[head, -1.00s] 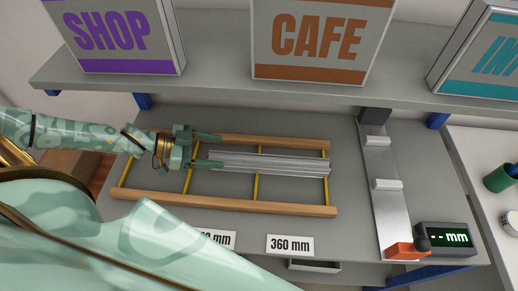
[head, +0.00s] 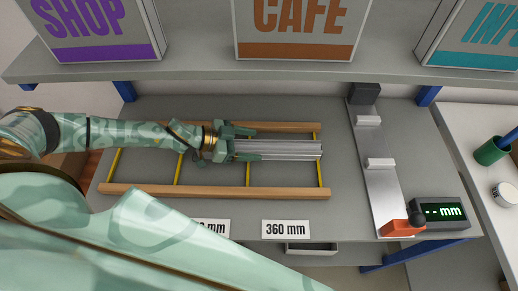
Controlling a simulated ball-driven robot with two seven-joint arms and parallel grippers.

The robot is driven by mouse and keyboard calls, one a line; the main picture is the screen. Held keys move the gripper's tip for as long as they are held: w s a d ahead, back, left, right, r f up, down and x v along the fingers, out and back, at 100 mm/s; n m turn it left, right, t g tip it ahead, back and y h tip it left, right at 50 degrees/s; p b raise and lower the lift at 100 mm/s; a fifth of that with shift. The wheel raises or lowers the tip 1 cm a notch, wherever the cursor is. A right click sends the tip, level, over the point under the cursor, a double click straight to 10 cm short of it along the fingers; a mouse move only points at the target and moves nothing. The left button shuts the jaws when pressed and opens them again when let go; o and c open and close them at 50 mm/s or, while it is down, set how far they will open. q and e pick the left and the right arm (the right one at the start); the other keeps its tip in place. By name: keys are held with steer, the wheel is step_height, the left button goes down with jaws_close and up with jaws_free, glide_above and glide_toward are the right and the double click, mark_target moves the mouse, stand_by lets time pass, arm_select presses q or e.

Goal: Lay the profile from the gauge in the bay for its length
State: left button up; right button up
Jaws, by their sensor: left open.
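Silvery ribbed profile stock (head: 290,150) lies lengthwise between the wooden rails of the rack (head: 215,191), over the yellow crossbars at the right; I cannot tell whether it is one piece or several side by side. My left gripper (head: 251,145) is open at the stock's left end, one finger on the far side and one on the near side. The gripper hides that end, and contact is unclear. The gauge (head: 382,196), a metal plate with two white blocks, carries no profile. Its display (head: 440,212) reads "-- mm". My right gripper is not in view.
A "360 mm" label (head: 285,229) sits at the bench's front edge; another label (head: 212,228) is partly hidden by my body. A shelf (head: 200,75) with sign boxes overhangs the back. A white side table (head: 480,170) with a green cup (head: 491,151) stands right.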

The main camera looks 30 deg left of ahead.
arm_select(q)
steer(key=shift+x, duration=0.85)
steer(key=c, duration=1.4)
